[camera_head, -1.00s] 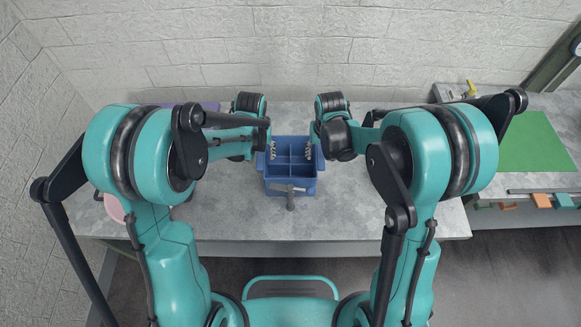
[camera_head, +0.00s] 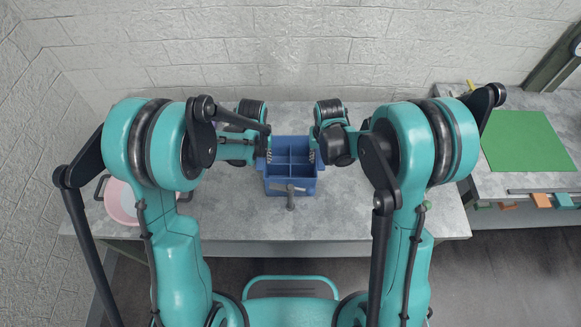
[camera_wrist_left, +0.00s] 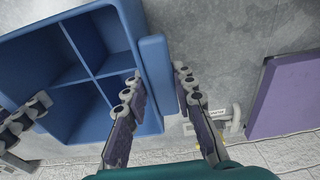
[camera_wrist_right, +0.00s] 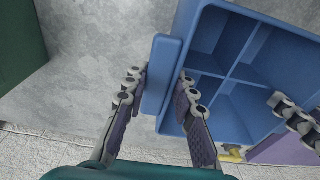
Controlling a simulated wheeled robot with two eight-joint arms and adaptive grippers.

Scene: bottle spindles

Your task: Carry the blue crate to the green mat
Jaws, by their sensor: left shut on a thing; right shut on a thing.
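The blue crate (camera_head: 291,182) stands upright on the grey table in the middle of the head view. It has inner dividers, and the compartments I can see look empty. My left gripper (camera_head: 267,156) is shut on the crate's left handle (camera_wrist_left: 156,75), with one finger on each side of it. My right gripper (camera_head: 313,156) is shut on the right handle (camera_wrist_right: 161,72) in the same way. The green mat (camera_head: 527,142) lies flat on a separate bench at the right, well away from the crate.
A pink bowl (camera_head: 122,203) with dark handles is at the table's left. A purple panel (camera_wrist_left: 288,95) lies beyond the crate's left side.

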